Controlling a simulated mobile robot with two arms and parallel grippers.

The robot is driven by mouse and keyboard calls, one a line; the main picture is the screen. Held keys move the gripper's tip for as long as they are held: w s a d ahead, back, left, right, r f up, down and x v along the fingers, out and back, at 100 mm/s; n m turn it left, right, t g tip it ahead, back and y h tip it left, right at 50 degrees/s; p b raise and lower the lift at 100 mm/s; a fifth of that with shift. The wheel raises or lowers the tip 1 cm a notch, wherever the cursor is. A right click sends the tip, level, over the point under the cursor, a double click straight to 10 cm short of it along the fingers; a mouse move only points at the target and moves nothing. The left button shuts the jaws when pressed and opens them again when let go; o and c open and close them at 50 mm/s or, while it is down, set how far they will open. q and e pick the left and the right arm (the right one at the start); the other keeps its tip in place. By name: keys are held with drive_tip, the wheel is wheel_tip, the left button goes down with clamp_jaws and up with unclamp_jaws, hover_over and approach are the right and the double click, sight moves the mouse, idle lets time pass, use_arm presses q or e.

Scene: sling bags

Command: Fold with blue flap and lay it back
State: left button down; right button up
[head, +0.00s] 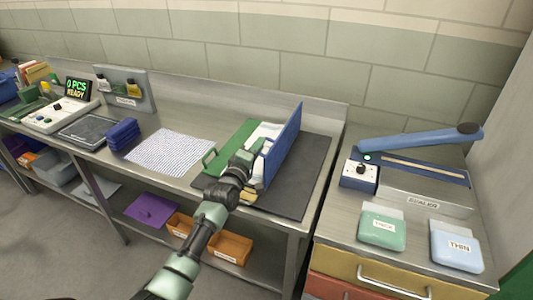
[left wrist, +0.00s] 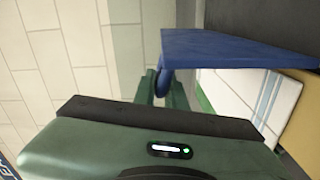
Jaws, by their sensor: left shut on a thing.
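The blue flap (head: 284,142) stands nearly upright on the folding board at the right of the worktop. My left gripper (head: 255,150) is at its near left side, shut on its edge or tab. In the left wrist view the blue flap (left wrist: 235,48) reaches my fingers (left wrist: 164,90), with a rounded blue tab between them. A white cloth (head: 262,137) lies left of the blue flap, partly hidden by my arm. In the left wrist view the white cloth (left wrist: 268,98) has blue stripes. The green flap (head: 232,142) lies flat to the left. My right gripper is out of view.
A dark mat (head: 312,168) lies under the board, bare to the right. A yellow flap (head: 250,197) shows at the near end. A sealer with a raised blue arm (head: 420,138) stands right. A white patterned sheet (head: 168,152) and stacked blue items (head: 123,134) are left.

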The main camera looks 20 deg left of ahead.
use_arm(q)
drive_tip(key=shift+a+f+n+b, duration=0.35)
drive_tip(key=shift+a+n+b, duration=0.15)
drive_tip(key=shift+a+n, duration=0.3)
drive_tip(key=shift+a+f+n+b, duration=0.3)
drive_tip(key=shift+a+n+b, duration=0.2)
drive_tip(key=shift+a+n, duration=0.3)
drive_tip(key=shift+a, duration=0.1)
drive_tip(key=c, duration=1.6)
unclamp_jaws()
drive_tip(key=shift+o, duration=0.5)
drive_tip(key=shift+w, duration=0.1)
drive_tip(key=s, duration=0.8)
drive_tip(key=shift+b, duration=0.3)
drive_tip(key=shift+w+a, duration=0.1)
